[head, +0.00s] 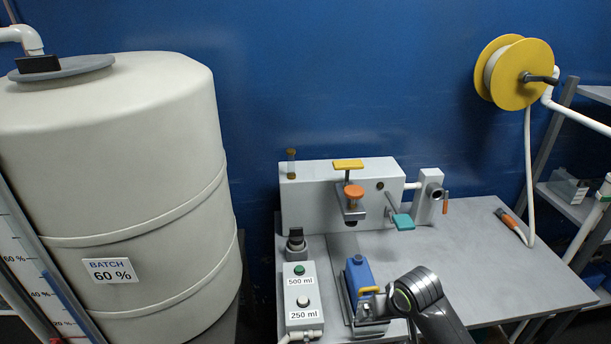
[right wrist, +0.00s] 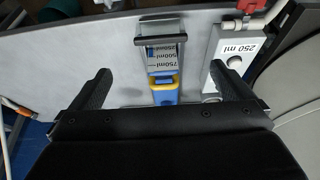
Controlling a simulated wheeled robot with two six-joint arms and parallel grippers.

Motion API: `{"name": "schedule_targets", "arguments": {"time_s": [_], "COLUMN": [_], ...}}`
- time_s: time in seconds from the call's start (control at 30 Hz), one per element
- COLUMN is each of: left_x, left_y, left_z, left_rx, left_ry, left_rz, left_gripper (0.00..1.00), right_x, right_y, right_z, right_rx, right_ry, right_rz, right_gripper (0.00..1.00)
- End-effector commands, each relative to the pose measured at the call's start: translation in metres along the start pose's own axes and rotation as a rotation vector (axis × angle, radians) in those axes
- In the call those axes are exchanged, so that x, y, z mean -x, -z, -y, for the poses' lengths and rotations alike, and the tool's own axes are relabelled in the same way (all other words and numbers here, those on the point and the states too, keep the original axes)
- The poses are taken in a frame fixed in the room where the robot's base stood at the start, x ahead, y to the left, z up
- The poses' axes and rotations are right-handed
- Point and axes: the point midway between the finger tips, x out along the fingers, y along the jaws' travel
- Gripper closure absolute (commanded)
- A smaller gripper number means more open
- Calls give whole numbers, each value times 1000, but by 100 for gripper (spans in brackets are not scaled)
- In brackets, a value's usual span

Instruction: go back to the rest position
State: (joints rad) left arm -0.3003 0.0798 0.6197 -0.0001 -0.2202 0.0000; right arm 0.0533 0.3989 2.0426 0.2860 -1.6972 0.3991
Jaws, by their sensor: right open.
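My right gripper (head: 388,302) comes in from the lower right of the head view, close to the blue container. In the right wrist view its two dark fingers stand wide apart, with the gripper (right wrist: 162,88) empty between them. The blue container (head: 359,272) stands in a grey holder on the bench, with a yellow part in front. In the right wrist view the blue and yellow part (right wrist: 163,88) shows beyond the fingers, below a bracket (right wrist: 170,50) marked with ml values. I cannot tell whether the fingers touch it. My left gripper is not in view.
A button box (head: 300,300) marked 500 ml and 250 ml stands left of the container. A grey filling machine (head: 300,205) stands behind. A large tank (head: 110,200) fills the left. The bench (head: 480,260) is mostly clear at right, with a hose (head: 529,170) near its far edge.

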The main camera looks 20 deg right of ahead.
Motion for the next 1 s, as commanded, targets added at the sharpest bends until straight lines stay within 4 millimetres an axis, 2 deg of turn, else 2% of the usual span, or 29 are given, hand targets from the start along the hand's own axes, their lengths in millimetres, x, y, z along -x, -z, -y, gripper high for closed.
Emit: {"name": "schedule_targets", "arguments": {"time_s": [0.07, 0.17, 0.27, 0.37, 0.4, 0.47, 0.57, 0.67, 0.7, 0.77, 0.83, 1.0], "left_x": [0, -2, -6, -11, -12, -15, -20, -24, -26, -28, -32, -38], "left_y": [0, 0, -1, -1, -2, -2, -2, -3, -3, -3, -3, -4], "left_z": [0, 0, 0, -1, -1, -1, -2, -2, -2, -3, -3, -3], "left_rx": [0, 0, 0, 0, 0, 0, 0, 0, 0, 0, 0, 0], "left_ry": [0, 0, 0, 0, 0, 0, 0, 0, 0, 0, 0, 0], "left_rz": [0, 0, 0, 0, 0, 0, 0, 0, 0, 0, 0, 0], "left_gripper": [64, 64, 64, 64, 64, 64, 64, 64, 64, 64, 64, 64], "right_x": [-2, -16, -50, -99, -120, -150, -195, -234, -248, -266, -283, -305], "right_y": [0, -5, -18, -44, -58, -80, -126, -179, -203, -240, -286, -400], "right_z": [0, -2, -8, -17, -21, -28, -38, -47, -50, -55, -58, -60], "right_rx": [-1, -7, -17, -27, -29, -27, -18, 2, 11, 30, 54, 120], "right_ry": [0, 0, -2, -10, -15, -23, -38, -53, -57, -64, -68, -65], "right_rz": [1, 11, 29, 53, 63, 77, 102, 129, 141, 158, 180, 231], "right_gripper": [0, 0, 0, 0, 0, 0, 0, 0, 0, 0, 0, 0]}}
